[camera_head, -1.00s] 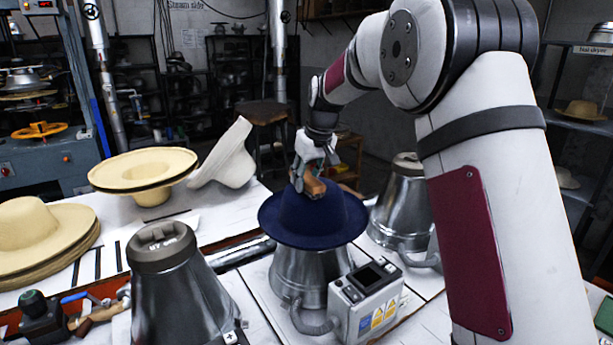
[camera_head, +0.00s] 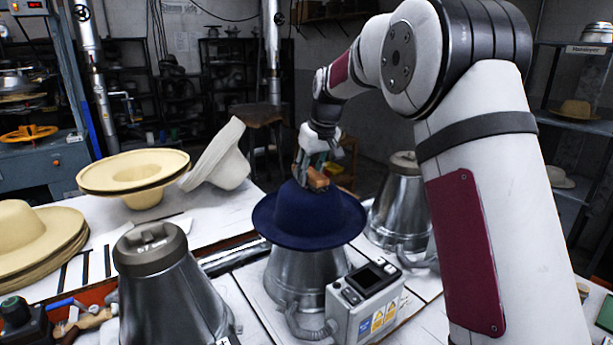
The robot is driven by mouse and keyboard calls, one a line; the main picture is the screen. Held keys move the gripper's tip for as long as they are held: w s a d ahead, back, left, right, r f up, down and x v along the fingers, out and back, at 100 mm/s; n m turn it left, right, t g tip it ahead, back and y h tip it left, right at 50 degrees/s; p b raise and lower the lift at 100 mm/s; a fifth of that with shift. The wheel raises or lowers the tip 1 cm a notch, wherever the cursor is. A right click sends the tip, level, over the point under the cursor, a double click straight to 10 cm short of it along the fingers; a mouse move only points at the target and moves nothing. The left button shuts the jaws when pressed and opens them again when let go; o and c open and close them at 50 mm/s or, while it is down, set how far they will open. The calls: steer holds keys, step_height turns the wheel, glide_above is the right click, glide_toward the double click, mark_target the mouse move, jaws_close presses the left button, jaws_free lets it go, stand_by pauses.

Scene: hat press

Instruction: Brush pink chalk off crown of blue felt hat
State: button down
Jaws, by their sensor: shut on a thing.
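The blue felt hat (camera_head: 300,228) sits crown up on a metal cone form in the middle of the table. My gripper (camera_head: 312,172) is just above the crown, shut on a brown wooden-handled brush (camera_head: 317,181). The brush is at the top of the crown and seems to touch it, though its bristles are hard to make out. I cannot see pink chalk on the visible side of the crown; the gripper and brush cover part of the top.
A control box (camera_head: 365,304) stands in front of the hat's form. Other metal cones stand at left (camera_head: 172,290) and behind right (camera_head: 401,210). Cream hats (camera_head: 137,172) and a stack of straw-coloured hats (camera_head: 35,240) fill the left side. Tools lie at the front left.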

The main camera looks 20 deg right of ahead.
mark_target(300, 187)
steer(key=shift+w+d+f+b, duration=0.25)
steer(key=shift+w+d+b, duration=0.55)
steer(key=shift+w+d, duration=0.2)
steer(key=shift+w+d+r, duration=0.1)
steer(key=shift+w+d, duration=0.05)
steer(key=shift+d, duration=0.05)
steer(key=shift+s+a+p, duration=0.4)
steer(key=shift+s+a, duration=0.35)
steer(key=shift+s, duration=0.05)
steer(key=shift+s+a, duration=0.45)
steer(key=shift+a, duration=0.1)
steer(key=shift+s+p, duration=0.1)
steer(key=shift+p, duration=0.2)
steer(key=shift+s+a+p, duration=0.7)
steer(key=shift+s+a, duration=0.35)
steer(key=shift+a, duration=0.2)
steer(key=shift+r+p, duration=0.4)
steer(key=shift+r, duration=2.65)
